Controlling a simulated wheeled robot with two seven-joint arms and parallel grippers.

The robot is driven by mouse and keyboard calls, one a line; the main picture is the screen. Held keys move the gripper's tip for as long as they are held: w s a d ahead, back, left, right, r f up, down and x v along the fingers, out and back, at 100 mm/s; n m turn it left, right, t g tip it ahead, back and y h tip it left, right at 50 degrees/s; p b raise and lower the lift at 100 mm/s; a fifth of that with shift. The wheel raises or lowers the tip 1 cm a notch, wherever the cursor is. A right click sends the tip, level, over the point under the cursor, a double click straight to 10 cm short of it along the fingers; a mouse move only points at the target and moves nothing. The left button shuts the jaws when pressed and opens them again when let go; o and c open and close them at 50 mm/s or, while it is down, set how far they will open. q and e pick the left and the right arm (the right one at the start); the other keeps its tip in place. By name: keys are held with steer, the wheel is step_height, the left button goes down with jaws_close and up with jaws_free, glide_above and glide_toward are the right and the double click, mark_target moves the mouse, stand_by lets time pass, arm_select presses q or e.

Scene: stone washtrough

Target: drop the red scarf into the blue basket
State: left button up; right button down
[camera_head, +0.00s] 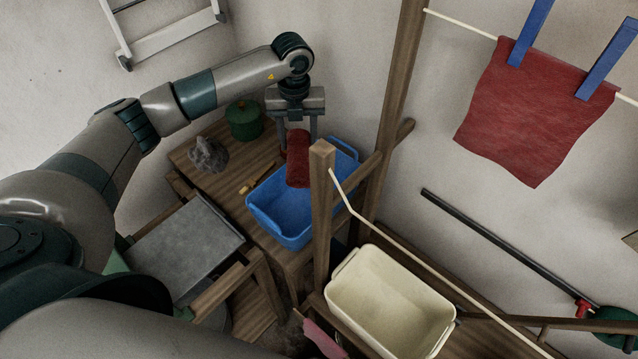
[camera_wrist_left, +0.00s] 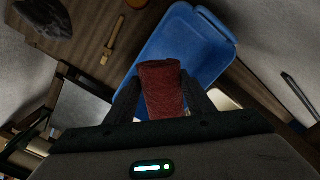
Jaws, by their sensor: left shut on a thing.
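The red scarf (camera_head: 298,160) hangs as a rolled bundle between the fingers of my left gripper (camera_head: 295,133). In the left wrist view the scarf (camera_wrist_left: 162,92) sits between the two dark fingers (camera_wrist_left: 162,100), which are shut on it. The blue basket (camera_head: 279,227) stands on the wooden table, below and around the scarf in the picture. The scarf appears above the basket's far left part, and the basket looks empty where it shows. In the left wrist view the basket (camera_wrist_left: 190,45) lies beyond the scarf. A wooden post hides part of the basket. My right gripper is not in view.
A wooden post (camera_head: 322,210) with a line stands right in front of the basket. A cream basket (camera_head: 388,300) is at lower right. A green pot (camera_head: 243,120), a grey lump (camera_head: 208,155) and a small wooden brush (camera_head: 258,183) are on the table. A red cloth (camera_head: 535,110) hangs at upper right.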

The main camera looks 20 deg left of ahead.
arm_select(q)
steer(key=shift+w, duration=0.1)
steer(key=shift+s+a+r, duration=0.1)
steer(key=shift+s+r, duration=0.05)
steer(key=shift+s, duration=0.15)
steer(key=shift+f, duration=0.3)
steer(key=shift+f+b, duration=0.45)
steer(key=shift+f, duration=0.55)
step_height(320, 180, down, 2)
steer(key=shift+f+b, duration=0.2)
steer(key=shift+b, duration=0.6)
steer(key=shift+f, duration=0.55)
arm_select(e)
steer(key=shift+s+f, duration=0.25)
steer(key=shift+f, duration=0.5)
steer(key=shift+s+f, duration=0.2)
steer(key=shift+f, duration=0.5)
